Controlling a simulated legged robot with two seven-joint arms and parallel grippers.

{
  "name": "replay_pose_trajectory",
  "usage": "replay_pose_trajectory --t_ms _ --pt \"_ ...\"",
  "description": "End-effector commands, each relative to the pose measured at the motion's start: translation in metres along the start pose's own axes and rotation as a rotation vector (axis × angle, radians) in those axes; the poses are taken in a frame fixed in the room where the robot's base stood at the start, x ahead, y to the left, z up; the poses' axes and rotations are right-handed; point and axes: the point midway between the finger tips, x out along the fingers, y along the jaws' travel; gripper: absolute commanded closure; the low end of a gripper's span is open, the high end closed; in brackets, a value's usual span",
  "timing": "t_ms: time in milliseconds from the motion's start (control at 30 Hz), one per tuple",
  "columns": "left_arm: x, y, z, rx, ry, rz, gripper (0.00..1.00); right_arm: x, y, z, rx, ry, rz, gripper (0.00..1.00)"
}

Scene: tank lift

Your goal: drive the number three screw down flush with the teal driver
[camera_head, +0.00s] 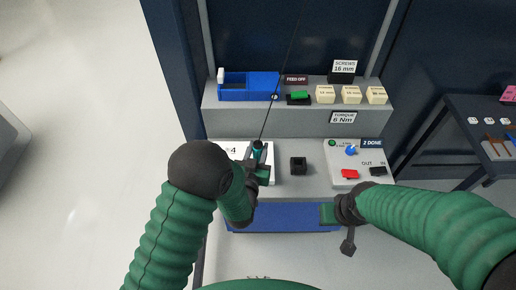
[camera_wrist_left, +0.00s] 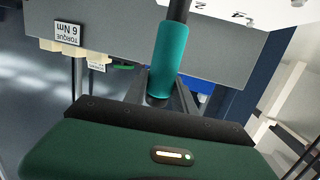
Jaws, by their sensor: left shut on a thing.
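My left gripper (camera_head: 262,172) is shut on the teal driver (camera_head: 257,148), over the right part of the white numbered plate (camera_head: 236,147). In the left wrist view the teal driver (camera_wrist_left: 170,58) stands between the grey fingers (camera_wrist_left: 160,98), its dark shaft running toward the plate (camera_wrist_left: 262,10). A "4" label shows at the plate's left in the head view. The number three screw and the driver tip cannot be made out; my arm and gripper hide part of the plate. My right gripper (camera_head: 329,213) hangs in front of the bench's front edge, its jaws unclear.
A black square holder (camera_head: 298,165) stands right of the plate. A white panel (camera_head: 345,174) with red, blue and black parts lies farther right. The raised shelf holds a blue bin (camera_head: 248,88) and pale blocks (camera_head: 350,94). A dark side table (camera_head: 470,130) is at right.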

Motion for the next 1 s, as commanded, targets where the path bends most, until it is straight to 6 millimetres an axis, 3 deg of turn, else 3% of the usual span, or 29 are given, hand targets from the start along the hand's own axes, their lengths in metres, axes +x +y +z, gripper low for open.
replay_pose_trajectory --t_ms 1000 --pt "0.0006 0.0 0.0013 0.0 0.003 0.0 1.0 0.0061 0.0 0.0014 0.0 0.0 0.0 1.0"
